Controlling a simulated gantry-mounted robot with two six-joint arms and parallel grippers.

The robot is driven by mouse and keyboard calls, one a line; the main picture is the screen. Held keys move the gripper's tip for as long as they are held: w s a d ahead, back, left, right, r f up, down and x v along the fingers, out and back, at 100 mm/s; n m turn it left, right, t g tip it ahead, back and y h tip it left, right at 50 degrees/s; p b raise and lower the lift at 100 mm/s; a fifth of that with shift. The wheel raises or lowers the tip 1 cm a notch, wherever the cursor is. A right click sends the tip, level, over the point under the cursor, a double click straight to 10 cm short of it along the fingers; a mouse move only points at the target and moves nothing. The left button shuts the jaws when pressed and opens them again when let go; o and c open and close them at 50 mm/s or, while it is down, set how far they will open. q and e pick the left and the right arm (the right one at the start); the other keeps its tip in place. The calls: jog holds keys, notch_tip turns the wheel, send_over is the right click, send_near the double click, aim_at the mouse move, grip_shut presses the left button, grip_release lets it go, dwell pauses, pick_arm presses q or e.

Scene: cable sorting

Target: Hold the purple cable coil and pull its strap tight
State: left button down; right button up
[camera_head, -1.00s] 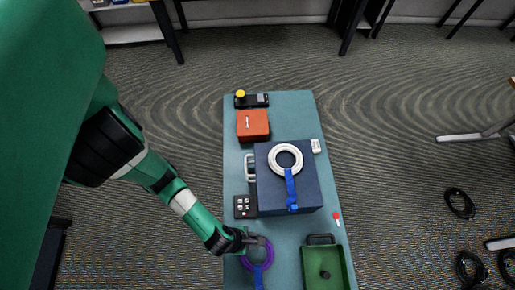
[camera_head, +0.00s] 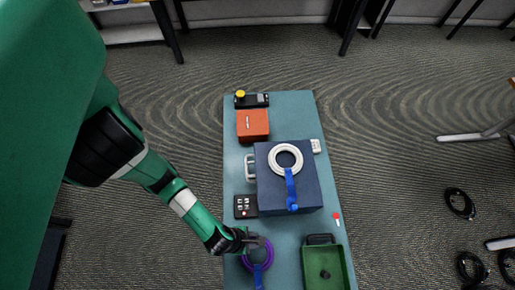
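The purple cable coil (camera_head: 269,253) lies on the table near the front left, with its blue strap (camera_head: 258,277) running down toward the bottom edge of the picture. My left gripper (camera_head: 258,242) is at the upper part of the coil, its fingers over or around the ring. The view is too small to tell whether the fingers are closed on it. My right gripper is out of the picture.
A blue box (camera_head: 268,196) carries a white coil (camera_head: 297,158) with a blue strap. A green tray (camera_head: 347,270) stands right of the purple coil. A black keypad (camera_head: 245,206), an orange box (camera_head: 252,125) and a red-tipped item (camera_head: 337,217) lie on the teal table (camera_head: 285,240).

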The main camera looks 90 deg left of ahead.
pick_arm(q)
jog(key=c, duration=0.5)
grip_release()
jog(key=shift+r, duration=0.1)
jog(key=v, duration=1.2)
jog(key=shift+w+a, duration=0.1)
jog(key=shift+w, duration=0.05)
